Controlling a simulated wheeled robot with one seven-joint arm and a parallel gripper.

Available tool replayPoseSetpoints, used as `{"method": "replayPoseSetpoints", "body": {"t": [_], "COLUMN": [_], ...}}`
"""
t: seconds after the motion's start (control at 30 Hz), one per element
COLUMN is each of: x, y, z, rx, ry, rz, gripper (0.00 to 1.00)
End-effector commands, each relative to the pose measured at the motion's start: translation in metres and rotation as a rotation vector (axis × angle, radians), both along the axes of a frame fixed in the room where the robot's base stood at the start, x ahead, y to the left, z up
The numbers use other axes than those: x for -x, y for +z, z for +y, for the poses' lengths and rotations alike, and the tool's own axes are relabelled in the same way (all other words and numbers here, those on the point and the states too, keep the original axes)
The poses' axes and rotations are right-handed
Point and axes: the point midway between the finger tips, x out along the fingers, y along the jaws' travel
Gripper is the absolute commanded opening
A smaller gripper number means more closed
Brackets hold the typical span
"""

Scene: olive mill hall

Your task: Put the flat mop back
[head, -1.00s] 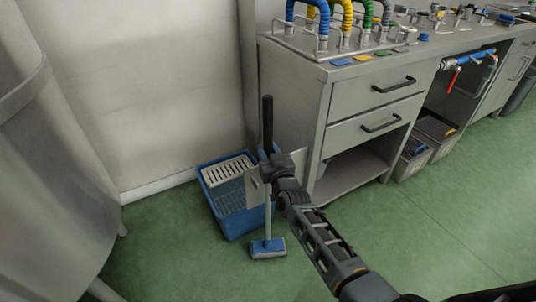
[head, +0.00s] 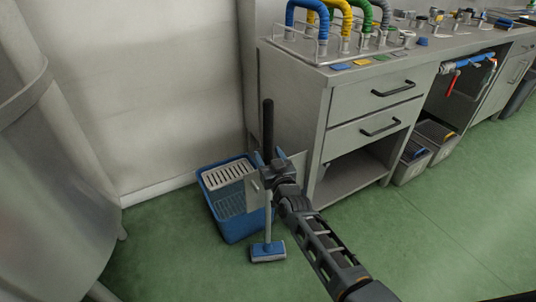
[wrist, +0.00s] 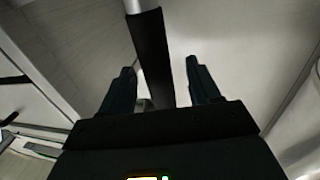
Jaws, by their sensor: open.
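The flat mop stands upright in front of the blue bucket (head: 236,226). Its black grip (head: 268,130) is at the top, a light pole (head: 268,218) runs down, and its blue flat head (head: 268,251) is on the green floor. My gripper (head: 264,178) is at the handle's height, just below the black grip in the head view. In the wrist view my gripper (wrist: 160,82) is open, with the mop's black grip (wrist: 153,55) passing between the two fingers. I cannot tell whether either finger touches it. My gripper hides part of the pole in the head view.
A grey cabinet (head: 318,120) with drawers and coloured hoses on top stands close right of the mop. A large metal tank (head: 50,180) is at the left. Grey bins (head: 412,165) sit under the counter. The green floor at right front is clear.

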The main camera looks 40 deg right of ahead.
Motion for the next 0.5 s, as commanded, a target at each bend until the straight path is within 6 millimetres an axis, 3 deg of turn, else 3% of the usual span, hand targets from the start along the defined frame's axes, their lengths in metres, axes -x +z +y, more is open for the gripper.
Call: {"method": "replayPoseSetpoints", "body": {"t": [0.3,0.5], "x": [0.059,0.086], "y": [0.000,-0.002], "z": [0.030,0.043], "rx": [0.000,0.000], "ry": [0.001,0.001], "rz": [0.004,0.001], "gripper": [0.62,0.62]}}
